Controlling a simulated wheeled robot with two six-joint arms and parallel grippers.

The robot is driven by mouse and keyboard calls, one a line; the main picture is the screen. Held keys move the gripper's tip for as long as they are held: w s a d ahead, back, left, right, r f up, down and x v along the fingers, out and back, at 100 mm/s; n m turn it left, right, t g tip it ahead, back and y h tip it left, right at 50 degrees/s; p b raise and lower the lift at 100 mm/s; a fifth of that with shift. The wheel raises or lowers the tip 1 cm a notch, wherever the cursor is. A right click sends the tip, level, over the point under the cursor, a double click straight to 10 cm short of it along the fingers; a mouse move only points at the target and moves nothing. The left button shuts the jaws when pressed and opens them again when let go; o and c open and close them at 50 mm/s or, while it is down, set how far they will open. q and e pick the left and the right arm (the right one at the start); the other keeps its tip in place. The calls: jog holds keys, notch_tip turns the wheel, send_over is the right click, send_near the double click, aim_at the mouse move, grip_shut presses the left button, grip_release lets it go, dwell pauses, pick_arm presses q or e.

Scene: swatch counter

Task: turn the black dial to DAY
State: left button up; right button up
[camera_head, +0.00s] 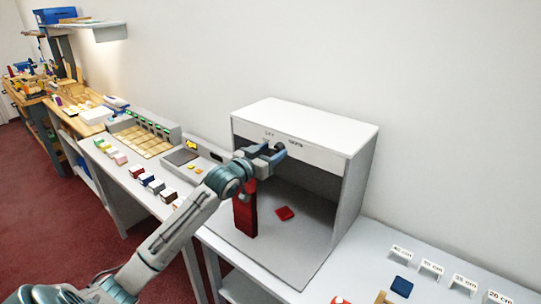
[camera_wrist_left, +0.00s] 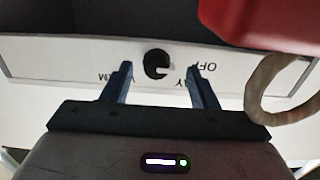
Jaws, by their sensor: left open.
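The light booth (camera_head: 352,165) has a white front strip with printed labels. Its black dial (camera_wrist_left: 156,64) shows in the left wrist view, which sees the strip upside down; a pale mark lies on the dial. OFF is readable, DAY and WARM are partly hidden by my fingers. In that view my left gripper (camera_wrist_left: 160,80) is open, one finger on each side of the dial, with gaps; contact cannot be told. In the head view my left gripper (camera_head: 272,153) is at the strip and hides the dial. My right gripper is not in view.
A large red shape (camera_wrist_left: 260,22) and a beige ring (camera_wrist_left: 278,95) are close to the wrist camera. A grey device (camera_head: 192,160) stands left of the booth.

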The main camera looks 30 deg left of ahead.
pick_arm(q)
jog(key=c, duration=1)
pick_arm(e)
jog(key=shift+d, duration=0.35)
pick_arm(q)
jog(key=shift+m, duration=0.3)
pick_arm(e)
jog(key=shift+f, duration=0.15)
pick_arm(q)
jog(key=m+b, duration=0.1)
jog(key=m, duration=0.2)
jog(key=shift+b, duration=0.4)
jog(key=m+b, duration=0.1)
jog(key=m, duration=0.3)
jog(key=shift+d, duration=0.1)
jog(key=m+b, duration=0.1)
jog(key=m, duration=0.2)
jog(key=shift+d+r, duration=0.1)
jog(key=shift+r, duration=0.05)
jog(key=shift+m, duration=0.6)
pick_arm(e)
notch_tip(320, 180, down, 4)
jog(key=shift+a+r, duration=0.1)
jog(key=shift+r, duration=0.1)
